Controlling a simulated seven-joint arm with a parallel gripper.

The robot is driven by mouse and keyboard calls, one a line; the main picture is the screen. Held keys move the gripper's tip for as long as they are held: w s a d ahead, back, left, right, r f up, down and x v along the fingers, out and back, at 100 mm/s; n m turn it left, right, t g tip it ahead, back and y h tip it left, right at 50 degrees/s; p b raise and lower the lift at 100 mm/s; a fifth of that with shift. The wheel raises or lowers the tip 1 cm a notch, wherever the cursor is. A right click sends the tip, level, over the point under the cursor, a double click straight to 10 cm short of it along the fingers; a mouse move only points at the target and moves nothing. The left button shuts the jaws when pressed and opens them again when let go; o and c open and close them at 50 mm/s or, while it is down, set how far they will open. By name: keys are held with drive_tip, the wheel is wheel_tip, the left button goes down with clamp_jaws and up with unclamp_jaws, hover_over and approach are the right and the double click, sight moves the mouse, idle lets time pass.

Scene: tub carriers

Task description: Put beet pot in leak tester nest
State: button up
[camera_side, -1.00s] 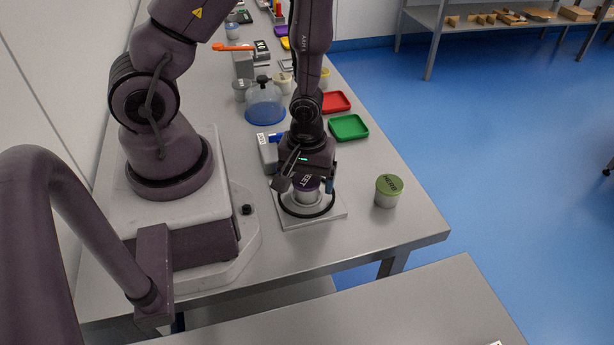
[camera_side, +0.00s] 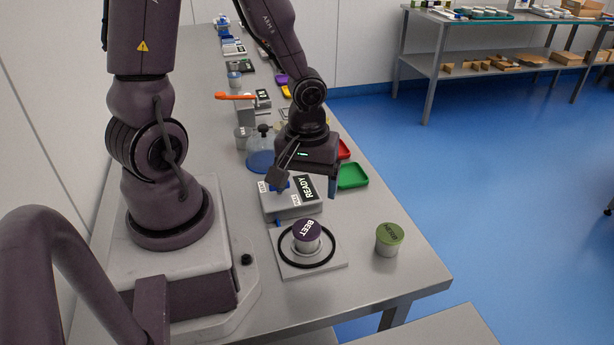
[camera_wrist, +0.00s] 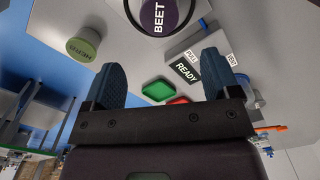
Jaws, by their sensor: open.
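The beet pot (camera_side: 307,232), with a purple lid marked BEET, stands upright in the leak tester nest (camera_side: 318,266), a pale square plate with a black ring around the pot. Its lid (camera_wrist: 165,14) also shows at the top of the wrist view. The grey tester box (camera_side: 283,203) behind it has a display reading READY. My gripper (camera_side: 305,188) is above and behind the pot, over the tester box. Its fingers are apart and empty, also in the wrist view (camera_wrist: 158,82). The pot's base inside the ring is partly hidden.
A pot with a green lid (camera_side: 389,239) stands to the right near the table's edge. Green (camera_side: 352,176) and red trays lie behind. A clear dome on a blue base (camera_side: 261,152) stands at the back left. The table front is clear.

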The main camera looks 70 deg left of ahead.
drive_tip(key=s+d+r+m+t, duration=0.1)
drive_tip(key=r+m+t, duration=0.1)
drive_tip(key=r+m, duration=0.4)
drive_tip(key=s+d+r+m+t, duration=0.1)
drive_tip(key=r+m, duration=0.5)
drive_tip(key=r, duration=0.8)
drive_tip(key=d+t, duration=0.1)
drive_tip(key=t, duration=0.1)
drive_tip(key=shift+s+d+r+t, duration=0.25)
drive_tip(key=shift+s+t, duration=0.05)
